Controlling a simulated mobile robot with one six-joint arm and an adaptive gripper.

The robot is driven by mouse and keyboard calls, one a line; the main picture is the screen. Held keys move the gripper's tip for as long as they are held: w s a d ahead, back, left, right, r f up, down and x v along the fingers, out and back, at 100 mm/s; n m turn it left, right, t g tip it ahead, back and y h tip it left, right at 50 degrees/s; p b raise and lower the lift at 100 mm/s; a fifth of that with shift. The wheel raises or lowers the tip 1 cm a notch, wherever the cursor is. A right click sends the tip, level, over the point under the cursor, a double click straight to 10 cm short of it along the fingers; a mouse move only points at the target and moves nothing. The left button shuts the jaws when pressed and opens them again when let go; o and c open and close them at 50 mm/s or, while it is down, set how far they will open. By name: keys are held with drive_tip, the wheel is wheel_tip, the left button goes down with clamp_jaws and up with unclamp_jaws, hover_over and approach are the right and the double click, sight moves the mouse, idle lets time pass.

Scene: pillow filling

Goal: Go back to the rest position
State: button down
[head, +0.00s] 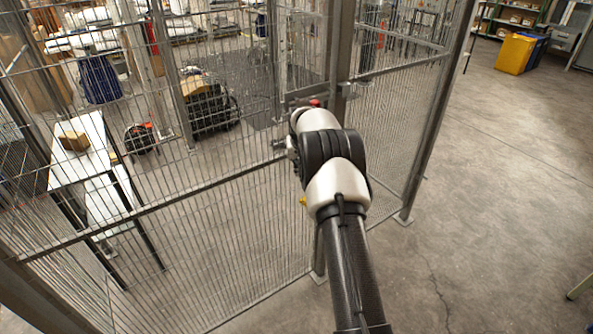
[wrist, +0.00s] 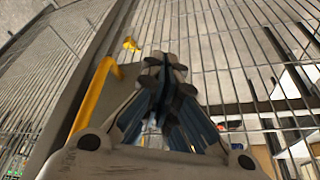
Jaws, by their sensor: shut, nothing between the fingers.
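My gripper (wrist: 165,68) shows in the wrist view. Its dark and blue-grey fingers are closed together, with nothing held between them. Wire mesh fills the view behind the fingertips; I cannot tell the exact gap. In the head view my arm reaches up the middle of the picture to a white and black joint in front of the fence. The gripper itself cannot be made out there, hidden behind that joint.
A mesh fence (head: 230,230) with metal posts stands close in front and to the left. In the wrist view a bent yellow bar (wrist: 92,98) is near the fingers. Behind the mesh is a white table (head: 82,150). Yellow bin (head: 515,53) stands far right; floor (head: 500,190) right is clear.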

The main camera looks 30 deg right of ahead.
drive_tip(key=v, duration=0.3)
drive_tip(key=d+v, duration=0.1)
drive_tip(key=v, duration=0.1)
drive_tip(key=shift+r+p, duration=0.3)
drive_tip(key=shift+r, duration=0.05)
drive_tip(key=s+a+r+n+b, duration=0.1)
drive_tip(key=s+a+r+b, duration=0.1)
drive_tip(key=s+a+r, duration=0.75)
drive_tip(key=s+a+r+n+b, duration=0.1)
drive_tip(key=s+a+r+n, duration=0.1)
drive_tip(key=s+a+r, duration=0.75)
drive_tip(key=s+a+f+b, duration=0.1)
drive_tip(key=s+a+f, duration=0.2)
drive_tip(key=s, duration=0.4)
drive_tip(key=s+a+f+n+y+b, duration=0.1)
drive_tip(key=s+a+f, duration=0.2)
drive_tip(key=s+a, duration=0.2)
drive_tip(key=s+a+f+n+b, duration=0.1)
drive_tip(key=s+a+f, duration=0.2)
drive_tip(key=s, duration=0.7)
drive_tip(key=shift+s+a+t+y, duration=0.4)
drive_tip(key=shift+a, duration=0.65)
